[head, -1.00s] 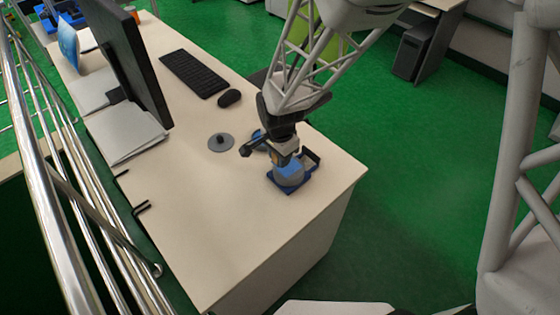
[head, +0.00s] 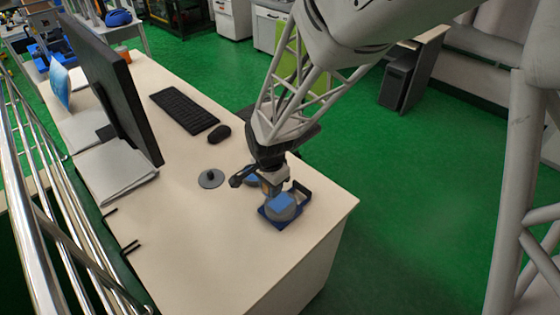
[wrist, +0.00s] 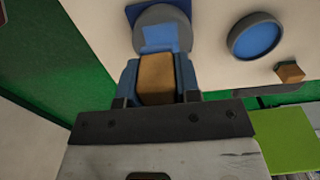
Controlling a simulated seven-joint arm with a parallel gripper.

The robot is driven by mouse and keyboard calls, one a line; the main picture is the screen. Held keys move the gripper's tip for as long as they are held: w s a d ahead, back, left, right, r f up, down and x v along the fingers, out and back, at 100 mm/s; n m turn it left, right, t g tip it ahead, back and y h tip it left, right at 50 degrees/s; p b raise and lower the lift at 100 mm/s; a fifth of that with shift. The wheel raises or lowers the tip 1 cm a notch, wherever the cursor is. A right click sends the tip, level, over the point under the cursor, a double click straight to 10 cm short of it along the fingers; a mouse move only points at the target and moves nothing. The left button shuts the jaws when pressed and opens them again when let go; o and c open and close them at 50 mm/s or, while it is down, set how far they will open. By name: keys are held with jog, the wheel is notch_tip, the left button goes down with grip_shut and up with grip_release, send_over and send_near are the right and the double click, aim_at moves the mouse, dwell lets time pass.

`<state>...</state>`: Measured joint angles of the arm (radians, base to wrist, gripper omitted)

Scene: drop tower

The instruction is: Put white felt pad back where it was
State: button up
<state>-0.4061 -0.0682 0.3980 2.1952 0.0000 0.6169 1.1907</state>
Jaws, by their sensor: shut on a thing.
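My gripper (wrist: 158,82) is shut on a tan block (wrist: 157,76), which sits between its blue fingers in the wrist view. In the head view my gripper (head: 272,190) is low over the desk, right by a round grey piece (head: 284,212) with a blue patch on top. That piece stands on a blue tray (head: 270,220); it also shows just beyond the fingers in the wrist view (wrist: 178,18). I cannot tell whether the block touches it. I cannot make out a white felt pad in either view.
A grey-rimmed blue dish (wrist: 256,37) and a small brown cube (wrist: 290,72) are beside the gripper. A grey disc with a knob (head: 211,179), mouse (head: 219,133), keyboard (head: 184,110) and monitor (head: 118,85) are on the desk (head: 215,255). The front of the desk is clear.

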jog(key=w+d+f, duration=0.1)
jog(key=w, duration=1.1)
jog(key=w+d+f, duration=0.1)
jog(key=w+d, duration=0.1)
jog(key=w, duration=1.1)
jog(key=shift+d+f, duration=0.2)
jog(key=shift+f, duration=0.2)
jog(key=shift+f, duration=3.15)
jog(key=shift+f, duration=1.85)
jog(key=shift+f, duration=0.1)
jog(key=o, duration=0.9)
